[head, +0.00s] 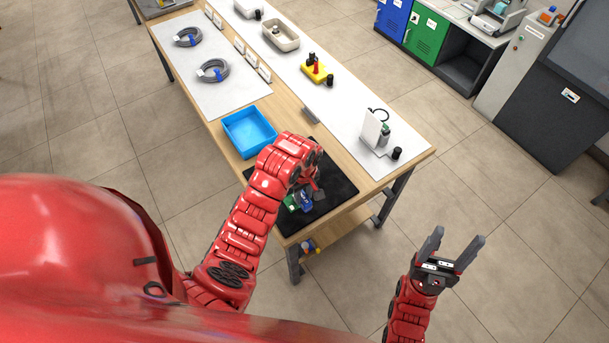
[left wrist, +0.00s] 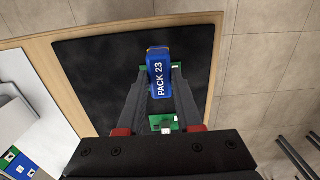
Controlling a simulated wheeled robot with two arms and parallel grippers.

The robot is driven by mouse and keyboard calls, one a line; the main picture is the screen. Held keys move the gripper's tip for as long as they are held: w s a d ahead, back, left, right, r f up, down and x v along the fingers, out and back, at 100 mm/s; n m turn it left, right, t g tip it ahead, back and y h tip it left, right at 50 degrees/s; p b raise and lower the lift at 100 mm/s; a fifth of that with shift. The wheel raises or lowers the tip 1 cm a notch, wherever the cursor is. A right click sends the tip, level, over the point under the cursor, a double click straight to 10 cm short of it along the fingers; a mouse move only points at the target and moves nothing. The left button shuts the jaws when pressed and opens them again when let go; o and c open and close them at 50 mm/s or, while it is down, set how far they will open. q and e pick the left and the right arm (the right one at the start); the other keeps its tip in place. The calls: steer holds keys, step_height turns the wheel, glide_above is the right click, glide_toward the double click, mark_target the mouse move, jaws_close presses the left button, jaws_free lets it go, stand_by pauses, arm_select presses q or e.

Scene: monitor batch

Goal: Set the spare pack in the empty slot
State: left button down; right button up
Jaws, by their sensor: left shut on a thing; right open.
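A blue pack (head: 306,202) marked "PACK 23" also shows in the left wrist view (left wrist: 159,78). My left gripper (head: 312,190) is shut on it, with one finger on each side, over the black mat (head: 343,193). A green board (head: 291,203) is close by the pack; parts of it (left wrist: 163,123) show between and beyond the fingers in the left wrist view. I cannot tell whether the pack touches the board. No empty slot can be made out. My right gripper (head: 458,241) is open and empty, off to the right of the table.
A blue tray (head: 249,132) sits beyond the mat on the wooden table. White mats carry cable coils (head: 213,70), a yellow fixture (head: 317,70) and a white stand (head: 374,129). A shelf below the table's near end holds small items. The floor at right is clear.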

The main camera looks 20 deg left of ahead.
arm_select(q)
steer(key=shift+s+d+r+p, duration=0.1)
steer(key=shift+s+d+p, duration=0.1)
steer(key=shift+s, duration=0.4)
steer(key=shift+s+d+r+p, duration=0.1)
steer(key=shift+s+d+p, duration=0.05)
steer(key=shift+s, duration=0.45)
steer(key=w+a+r+m+b, duration=0.2)
steer(key=w+a+r+b, duration=0.15)
steer(key=w, duration=0.55)
steer(key=w+a+r+m+b, duration=0.2)
steer(key=w+r+b, duration=0.3)
steer(key=w, duration=0.4)
steer(key=s+d+r+m+b, duration=0.1)
steer(key=d+r+m+b, duration=0.2)
steer(key=r+m+b, duration=0.3)
steer(key=shift+d+r+b, duration=0.3)
steer(key=shift+r+b, duration=0.2)
steer(key=shift+b, duration=0.2)
steer(key=shift+f, duration=0.1)
steer(key=shift+d, duration=0.1)
